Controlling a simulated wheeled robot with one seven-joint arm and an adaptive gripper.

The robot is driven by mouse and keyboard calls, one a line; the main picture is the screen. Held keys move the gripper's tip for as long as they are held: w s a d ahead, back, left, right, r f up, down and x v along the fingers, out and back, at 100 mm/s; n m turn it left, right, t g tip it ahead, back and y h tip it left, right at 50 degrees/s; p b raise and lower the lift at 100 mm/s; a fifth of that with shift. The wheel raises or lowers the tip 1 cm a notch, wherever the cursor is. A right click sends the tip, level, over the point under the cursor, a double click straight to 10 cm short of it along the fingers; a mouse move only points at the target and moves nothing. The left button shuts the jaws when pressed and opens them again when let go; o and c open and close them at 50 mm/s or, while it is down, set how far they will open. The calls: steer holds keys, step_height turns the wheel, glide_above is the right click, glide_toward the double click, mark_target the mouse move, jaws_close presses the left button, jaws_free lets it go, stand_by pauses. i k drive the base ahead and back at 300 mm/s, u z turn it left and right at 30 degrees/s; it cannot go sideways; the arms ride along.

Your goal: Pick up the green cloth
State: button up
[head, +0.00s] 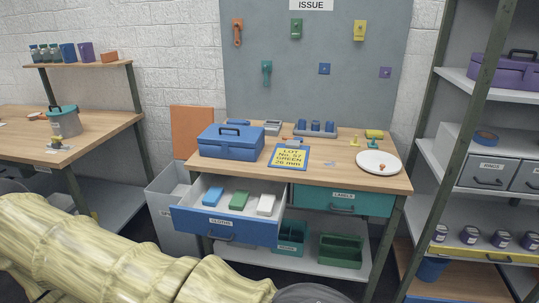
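The green cloth (239,201) lies folded in the open blue drawer (226,228), whose front label appears to read "CLOTHS". It is the middle of three folded cloths, with a blue cloth (212,197) to its left and a white cloth (266,204) to its right. The three lie apart from one another on the pale drawer floor. Nothing covers the green cloth. My gripper does not show in the head view.
The drawer juts from a wooden bench (350,181) bearing a blue toolbox (231,141), a yellow-lettered sign (289,157) and a white plate (378,163). A closed teal drawer (342,201) is to its right. A grey bin (171,206) stands at left, shelving at right.

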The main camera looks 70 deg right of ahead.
mark_target(240, 198)
steer(key=k, duration=0.3)
steer(key=z, duration=0.7)
